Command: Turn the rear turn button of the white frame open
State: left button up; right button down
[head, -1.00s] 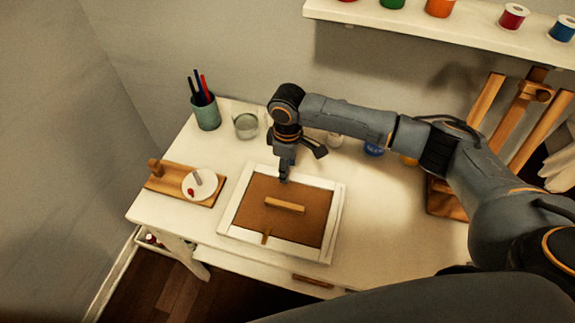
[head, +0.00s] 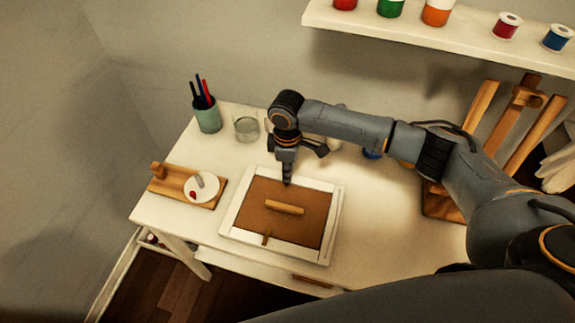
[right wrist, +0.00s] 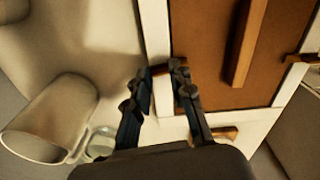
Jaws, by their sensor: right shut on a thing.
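The white frame (head: 231,221) lies on the table with its brown back panel (head: 303,226) facing up and a wooden bar (head: 285,208) across the panel's middle. The front turn button (head: 266,239) lies across the near rail onto the panel. My right gripper (head: 287,183) points down at the far rail. In the right wrist view its fingers are shut on the rear turn button (right wrist: 162,69). This small wooden piece is partly hidden by the fingers and appears to reach across the rail to the panel's edge. My left gripper is not in view.
A wooden board (head: 172,183) with a white dish (head: 203,187) lies left of the frame. A glass (head: 246,127) and a pen cup (head: 207,114) stand behind. Small jars and a wooden easel (head: 516,115) are at the right. A shelf (head: 440,38) hangs above.

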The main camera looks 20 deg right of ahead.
jog(key=n+p, duration=0.2)
jog(key=n, duration=0.1)
jog(key=shift+r+n, duration=0.15)
jog(key=shift+n, duration=0.25)
jog(key=n+p, duration=0.2)
jog(key=n, duration=0.5)
jog(key=shift+p, duration=0.3)
jog(key=n, duration=0.4)
jog(key=shift+n, duration=0.4)
